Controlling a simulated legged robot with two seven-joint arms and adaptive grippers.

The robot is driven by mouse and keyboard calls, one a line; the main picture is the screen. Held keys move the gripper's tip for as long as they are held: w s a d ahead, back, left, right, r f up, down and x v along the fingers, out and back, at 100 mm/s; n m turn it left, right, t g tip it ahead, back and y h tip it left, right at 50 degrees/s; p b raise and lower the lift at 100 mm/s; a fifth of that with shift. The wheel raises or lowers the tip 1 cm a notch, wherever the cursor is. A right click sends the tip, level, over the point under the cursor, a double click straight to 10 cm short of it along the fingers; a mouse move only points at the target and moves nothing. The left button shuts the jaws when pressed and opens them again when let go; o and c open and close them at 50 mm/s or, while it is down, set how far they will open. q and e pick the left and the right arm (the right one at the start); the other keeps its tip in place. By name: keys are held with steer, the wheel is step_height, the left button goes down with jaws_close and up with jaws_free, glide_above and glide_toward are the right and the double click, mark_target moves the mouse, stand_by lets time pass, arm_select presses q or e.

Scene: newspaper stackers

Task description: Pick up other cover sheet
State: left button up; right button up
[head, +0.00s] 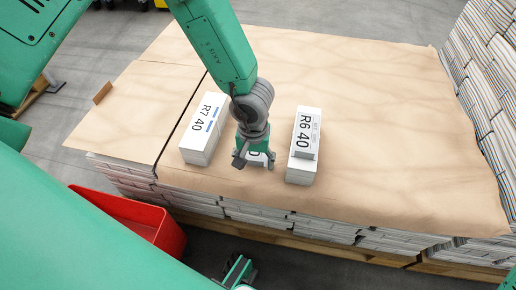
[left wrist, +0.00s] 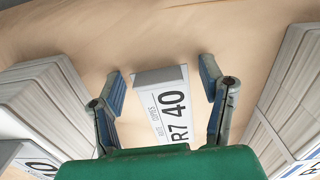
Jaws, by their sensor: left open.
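In the left wrist view this cover sheet (left wrist: 170,110) reads "R7 40" and lies between the two spread fingers of the left gripper (left wrist: 163,88), apart from both. Left of it, a white stack bears a cover sheet (head: 206,112) reading "R7 40" with blue marks. My right gripper (head: 238,272) shows partly at the bottom edge.
The stacks stand on brown paper (head: 370,110) over pallet loads of newspapers. A red bin (head: 135,218) stands at the lower left. A tall newspaper pile (head: 485,80) rises at the right. The brown paper behind the small stacks is clear.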

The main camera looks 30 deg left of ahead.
arm_select(q)
steer(key=shift+r, duration=0.1)
steer(key=c, duration=1)
steer(key=shift+o, duration=0.2)
steer(key=shift+d, duration=0.2)
